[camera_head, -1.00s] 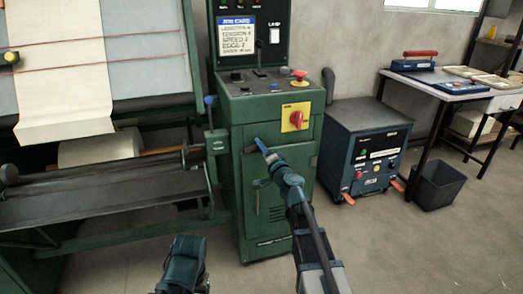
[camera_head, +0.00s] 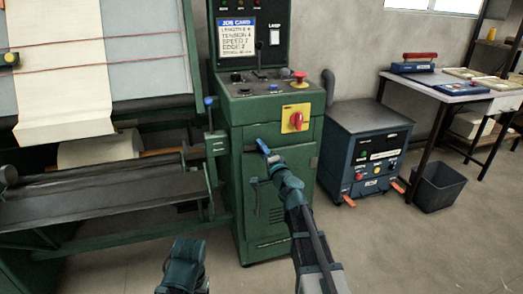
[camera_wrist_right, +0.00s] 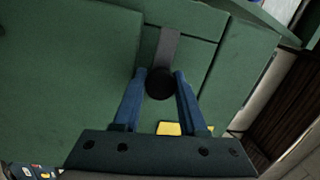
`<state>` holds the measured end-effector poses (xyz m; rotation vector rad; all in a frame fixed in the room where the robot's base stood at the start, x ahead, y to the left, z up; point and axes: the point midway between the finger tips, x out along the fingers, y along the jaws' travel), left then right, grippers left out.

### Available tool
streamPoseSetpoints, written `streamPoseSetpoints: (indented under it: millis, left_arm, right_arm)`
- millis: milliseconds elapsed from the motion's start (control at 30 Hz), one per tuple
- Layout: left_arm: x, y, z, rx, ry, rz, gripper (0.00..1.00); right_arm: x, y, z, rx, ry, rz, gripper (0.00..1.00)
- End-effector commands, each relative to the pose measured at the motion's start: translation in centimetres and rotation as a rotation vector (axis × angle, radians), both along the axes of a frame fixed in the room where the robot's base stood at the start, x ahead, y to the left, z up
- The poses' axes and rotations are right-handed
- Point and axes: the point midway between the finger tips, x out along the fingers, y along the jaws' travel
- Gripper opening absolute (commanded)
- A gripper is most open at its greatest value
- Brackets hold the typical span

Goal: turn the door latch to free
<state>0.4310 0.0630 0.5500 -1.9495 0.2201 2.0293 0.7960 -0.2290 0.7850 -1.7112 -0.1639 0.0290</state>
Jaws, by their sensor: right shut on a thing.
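The green machine cabinet has a door (camera_head: 283,190) on its lower front. My right gripper (camera_head: 263,147) is at the top of this door, below the red rotary switch. In the right wrist view its two blue fingers (camera_wrist_right: 160,88) are shut on the round black knob of the door latch (camera_wrist_right: 160,84). A flat grey bar (camera_wrist_right: 168,47) of the latch runs from the knob across the green panel. In the head view the gripper hides most of the latch. Part of my left arm shows at the bottom; its fingers are not visible.
A red switch on a yellow plate (camera_head: 295,119) sits just above the gripper. A dark lever handle (camera_head: 257,196) hangs on the door. A blue wheeled unit (camera_head: 365,150) stands to the right, and a roller frame (camera_head: 100,195) to the left. The floor in front is clear.

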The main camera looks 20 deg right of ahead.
Motion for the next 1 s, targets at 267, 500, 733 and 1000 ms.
streamPoseSetpoints:
  millis: [267, 500, 733, 1000]
  left_arm:
    - [0.0, 0.0, 0.0, 0.000, 0.000, 0.000, 0.71]
    - [0.0, 0.0, 0.5, 0.000, 0.000, 0.000, 0.71]
    - [0.0, 0.0, 1.7, 0.000, 0.000, 0.000, 0.71]
    - [0.0, 0.0, 1.7, 0.000, 0.000, 0.000, 0.71]
  right_arm:
    - [0.0, 0.0, 0.0, 0.000, 0.000, -0.001, 0.54]
    - [0.0, -0.1, 0.2, -0.137, -0.004, -0.002, 0.54]
    - [0.0, -0.1, 0.4, -0.547, -0.018, -0.001, 0.54]
    - [-4.3, -0.6, 0.0, -0.692, -0.023, -0.002, 0.54]
